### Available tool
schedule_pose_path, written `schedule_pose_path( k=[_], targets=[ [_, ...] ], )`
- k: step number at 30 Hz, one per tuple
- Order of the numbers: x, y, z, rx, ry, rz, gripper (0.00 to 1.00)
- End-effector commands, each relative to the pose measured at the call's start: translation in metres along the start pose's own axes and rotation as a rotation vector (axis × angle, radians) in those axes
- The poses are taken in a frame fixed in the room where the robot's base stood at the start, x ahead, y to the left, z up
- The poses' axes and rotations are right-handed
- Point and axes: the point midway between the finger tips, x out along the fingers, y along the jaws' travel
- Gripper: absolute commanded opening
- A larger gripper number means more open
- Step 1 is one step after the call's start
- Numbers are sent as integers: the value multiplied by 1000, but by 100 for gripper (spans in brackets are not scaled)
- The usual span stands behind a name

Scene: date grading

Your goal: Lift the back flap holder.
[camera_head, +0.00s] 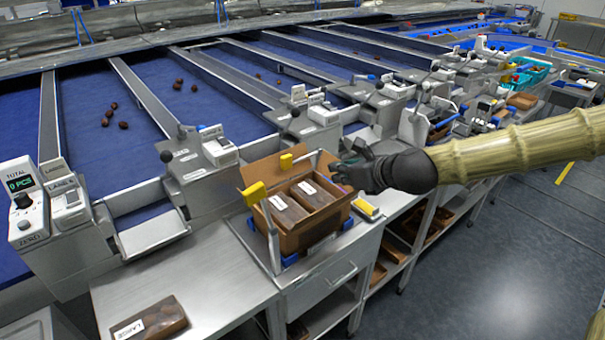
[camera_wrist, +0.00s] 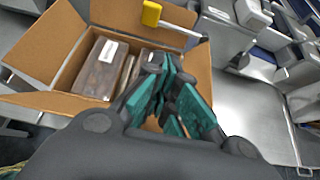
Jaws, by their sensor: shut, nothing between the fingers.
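The back flap holder (camera_head: 286,161) is a yellow block on a thin metal rod at the far side of an open cardboard box (camera_head: 325,214). In the wrist view the yellow block (camera_wrist: 151,13) stands at the top, its rod running right above the box's flap. A second yellow flap holder (camera_head: 254,193) stands at the box's near left on an upright rod. My gripper (camera_head: 340,172) is at the box's right side, close to the right end of the back rod. In the wrist view my gripper (camera_wrist: 168,66) has its teal-padded fingers shut and empty, below the rod; contact cannot be told.
Brown packs (camera_head: 288,209) lie in the box, which sits on a metal bench (camera_head: 340,262). Grading machines (camera_head: 203,165) line the blue conveyor behind. Another pack (camera_head: 150,318) lies front left.

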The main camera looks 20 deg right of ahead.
Motion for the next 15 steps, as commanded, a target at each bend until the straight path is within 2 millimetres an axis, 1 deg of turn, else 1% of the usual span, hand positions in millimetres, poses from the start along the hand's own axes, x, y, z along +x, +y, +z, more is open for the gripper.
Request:
schedule_pose_path(
  k=[15],
  targets=[
    [34, 0, 0, -1, 2, -1, 0]
  ],
)
